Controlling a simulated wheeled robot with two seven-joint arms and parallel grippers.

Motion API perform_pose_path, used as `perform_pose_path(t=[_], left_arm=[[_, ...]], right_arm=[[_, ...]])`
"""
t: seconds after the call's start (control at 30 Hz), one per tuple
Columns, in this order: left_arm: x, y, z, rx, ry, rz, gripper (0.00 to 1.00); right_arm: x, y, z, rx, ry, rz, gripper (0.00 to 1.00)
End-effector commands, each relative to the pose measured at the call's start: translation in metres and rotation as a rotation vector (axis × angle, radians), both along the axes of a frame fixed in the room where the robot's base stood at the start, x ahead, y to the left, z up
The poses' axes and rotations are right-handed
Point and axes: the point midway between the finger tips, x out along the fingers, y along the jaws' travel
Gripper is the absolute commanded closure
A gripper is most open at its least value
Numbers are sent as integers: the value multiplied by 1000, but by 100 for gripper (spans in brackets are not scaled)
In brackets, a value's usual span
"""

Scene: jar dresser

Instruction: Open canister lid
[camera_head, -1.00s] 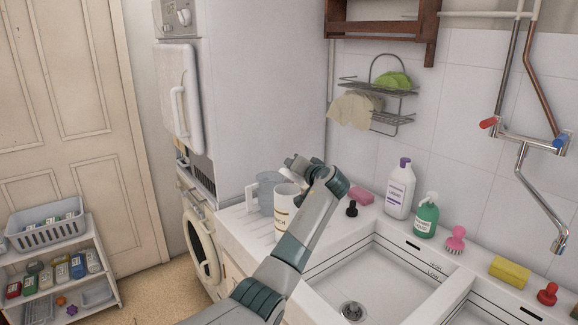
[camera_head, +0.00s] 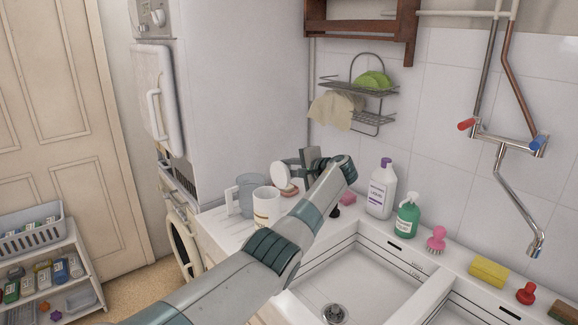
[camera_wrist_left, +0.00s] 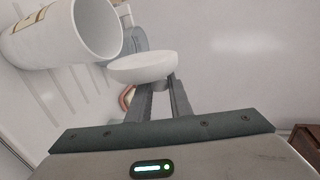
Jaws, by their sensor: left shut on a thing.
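The white canister (camera_head: 266,207) with brown lettering stands on the counter left of the sink. Its top is open, and its open mouth also shows in the left wrist view (camera_wrist_left: 97,30). The round white lid (camera_head: 281,176) is off the canister, above and behind it, and turned on edge. My left gripper (camera_head: 303,164) is shut on the lid's edge. In the left wrist view the lid (camera_wrist_left: 142,68) sits at the tips of the two fingers (camera_wrist_left: 161,92), apart from the canister. My right gripper is not in view.
A clear jug (camera_head: 250,192) stands just behind the canister. A white detergent bottle (camera_head: 381,190), a green pump bottle (camera_head: 407,216) and a pink brush (camera_head: 437,240) line the wall. The sink (camera_head: 345,275) is at front right. A wire rack (camera_head: 372,92) hangs above.

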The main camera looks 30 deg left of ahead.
Motion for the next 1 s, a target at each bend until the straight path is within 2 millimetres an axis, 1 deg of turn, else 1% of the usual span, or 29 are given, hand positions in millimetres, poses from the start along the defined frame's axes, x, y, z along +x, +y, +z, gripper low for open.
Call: perform_pose_path(t=[0.23,0.63,0.67,0.7,0.73,1.0], left_arm=[[-1,0,-3,26,61,0,100],[-2,0,-4,28,69,-1,100],[-2,0,-4,28,69,-1,77],[-2,0,-4,28,69,-1,67],[-2,0,-4,28,68,-1,62],[-2,0,-4,28,68,-1,62]], right_arm=[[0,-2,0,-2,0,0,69],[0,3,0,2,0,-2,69],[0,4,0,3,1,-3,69],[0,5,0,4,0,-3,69],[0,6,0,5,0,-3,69],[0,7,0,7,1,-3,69]])
